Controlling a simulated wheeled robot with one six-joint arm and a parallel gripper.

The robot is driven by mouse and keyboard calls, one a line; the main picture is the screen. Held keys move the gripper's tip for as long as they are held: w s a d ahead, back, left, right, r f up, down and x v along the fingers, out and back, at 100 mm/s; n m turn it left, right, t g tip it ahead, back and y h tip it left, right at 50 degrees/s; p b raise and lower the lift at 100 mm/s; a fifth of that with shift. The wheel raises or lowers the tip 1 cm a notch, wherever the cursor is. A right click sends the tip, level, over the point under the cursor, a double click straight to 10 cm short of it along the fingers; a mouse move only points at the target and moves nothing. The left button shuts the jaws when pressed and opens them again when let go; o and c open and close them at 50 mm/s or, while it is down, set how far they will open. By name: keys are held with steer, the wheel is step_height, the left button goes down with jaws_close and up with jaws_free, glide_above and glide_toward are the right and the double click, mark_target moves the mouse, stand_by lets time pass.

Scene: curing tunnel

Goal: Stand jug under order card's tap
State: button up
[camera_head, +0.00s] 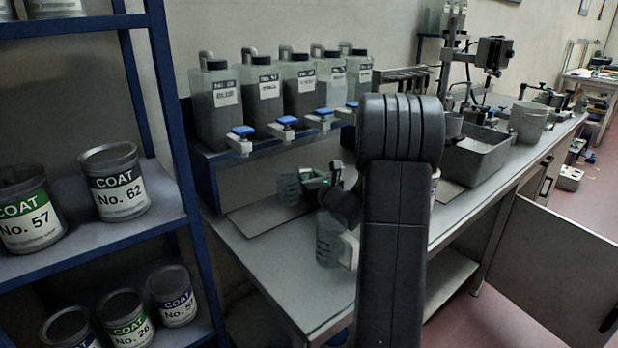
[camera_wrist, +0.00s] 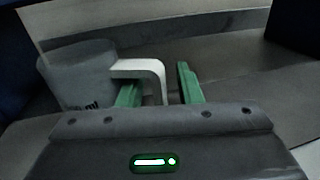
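A grey measuring jug (camera_head: 287,187) with a white handle is near the tap rack in the head view, below the taps. In the wrist view this jug (camera_wrist: 80,75) is at the left, and its white handle comes between my green fingers. My gripper (camera_wrist: 160,88) has gaps on both sides of the handle; it also shows in the head view (camera_head: 318,178), right of the jug. A second jug (camera_head: 329,238) with a white handle stands nearer on the bench, partly behind my arm. Several labelled tanks (camera_head: 216,105) stand above blue-handled taps (camera_head: 284,124). I cannot see an order card.
A blue shelf (camera_head: 110,240) with coat tins (camera_head: 115,180) is at the left. A grey bin (camera_head: 478,155) and a bucket (camera_head: 528,120) stand farther along the bench. The bench front (camera_head: 285,285) is clear. My arm hides the middle.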

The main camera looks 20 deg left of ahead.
steer(key=shift+r, duration=0.2)
steer(key=v, duration=1.2)
steer(key=shift+f, duration=0.1)
stand_by(0.8)
